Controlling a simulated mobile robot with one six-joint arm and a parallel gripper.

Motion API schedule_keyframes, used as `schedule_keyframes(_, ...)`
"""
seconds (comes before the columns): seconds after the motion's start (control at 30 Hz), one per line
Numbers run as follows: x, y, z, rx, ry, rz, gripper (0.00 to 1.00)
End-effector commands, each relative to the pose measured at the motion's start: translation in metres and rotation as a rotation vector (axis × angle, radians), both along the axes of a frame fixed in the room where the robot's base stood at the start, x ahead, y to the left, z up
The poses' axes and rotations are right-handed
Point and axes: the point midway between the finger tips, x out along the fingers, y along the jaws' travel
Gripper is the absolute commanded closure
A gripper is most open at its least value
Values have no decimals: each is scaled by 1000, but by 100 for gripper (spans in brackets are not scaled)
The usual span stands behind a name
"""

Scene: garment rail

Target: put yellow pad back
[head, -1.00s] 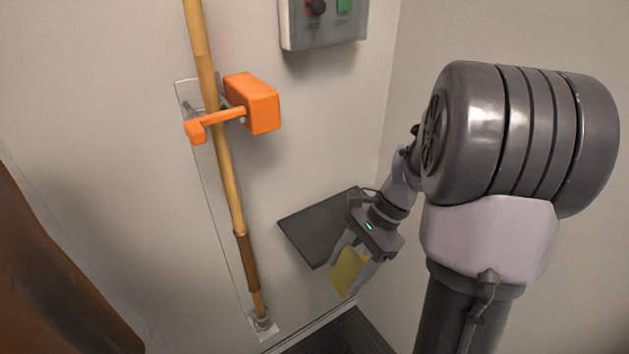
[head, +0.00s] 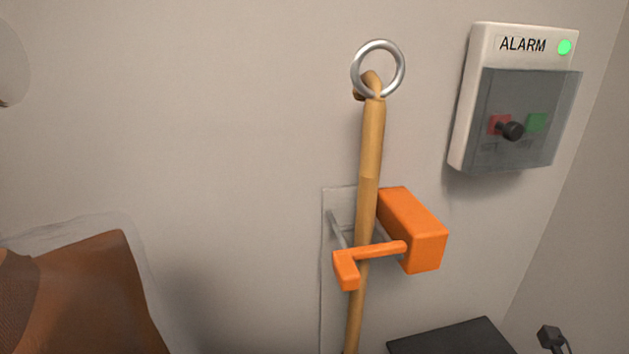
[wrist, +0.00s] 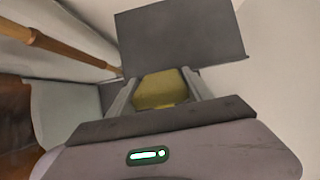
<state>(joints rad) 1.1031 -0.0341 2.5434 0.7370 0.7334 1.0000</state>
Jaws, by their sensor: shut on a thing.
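The yellow pad (wrist: 160,90) is between the two fingers of my gripper (wrist: 158,88) in the wrist view. My gripper is shut on it. A dark grey flat panel or shelf (wrist: 180,42) lies just beyond the pad in that view. Whether the pad touches it I cannot tell. The top edge of the dark panel also shows at the bottom of the head view (head: 455,340). The gripper and the pad are outside the head view now; only a small dark part of my arm shows at its lower right.
A wooden pole (head: 368,150) with a metal ring (head: 377,68) stands against the wall, behind an orange latch (head: 415,230). An alarm box (head: 525,95) with a green light hangs at upper right. Something brown (head: 95,290) is at lower left.

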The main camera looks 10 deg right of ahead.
Motion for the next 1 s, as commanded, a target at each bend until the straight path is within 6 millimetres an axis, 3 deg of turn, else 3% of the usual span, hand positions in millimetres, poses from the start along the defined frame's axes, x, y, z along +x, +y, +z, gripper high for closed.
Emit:
schedule_keyframes(0.03,6,0,17,10,0,1,88)
schedule_keyframes(0.07,10,-1,16,10,1,1,88)
schedule_keyframes(0.17,16,-2,11,6,24,-2,88)
schedule_keyframes(0.27,47,-10,-4,-2,16,4,88)
schedule_keyframes(0.4,78,-18,-8,-3,15,1,88)
schedule_keyframes(0.7,119,-28,-11,-3,14,0,88)
schedule_keyframes(0.83,120,-28,-44,0,15,-4,88)
schedule_keyframes(1.0,120,-28,-42,-1,14,-4,88)
